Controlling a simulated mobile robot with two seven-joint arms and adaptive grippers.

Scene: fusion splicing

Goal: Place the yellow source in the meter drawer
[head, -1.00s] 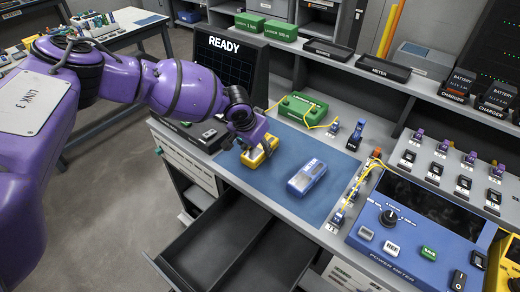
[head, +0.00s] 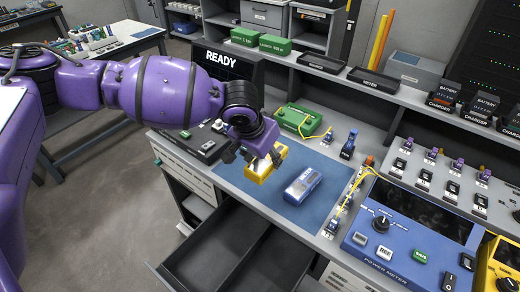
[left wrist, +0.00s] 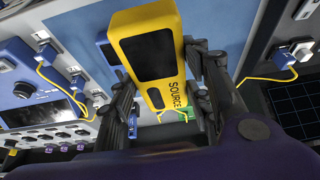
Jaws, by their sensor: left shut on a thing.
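The yellow source (head: 261,172) is held by my left gripper (head: 256,153) over the left part of the blue mat (head: 262,192), and it looks tilted. In the left wrist view the source (left wrist: 147,45) sits between both fingers of my left gripper (left wrist: 165,75), its dark screen and SOURCE lettering facing the camera. I cannot tell its exact height above the mat. An open dark drawer (head: 217,242) with two compartments juts out below the bench; no label on it is readable. A shelf tray marked METER (head: 379,82) stands at the back. My right gripper is out of view.
A blue handheld device (head: 302,187) lies on the mat just right of the source. A green box (head: 303,121) with a yellow cable is behind. The blue power meter (head: 400,232) stands at the right. The visible drawer compartments look empty.

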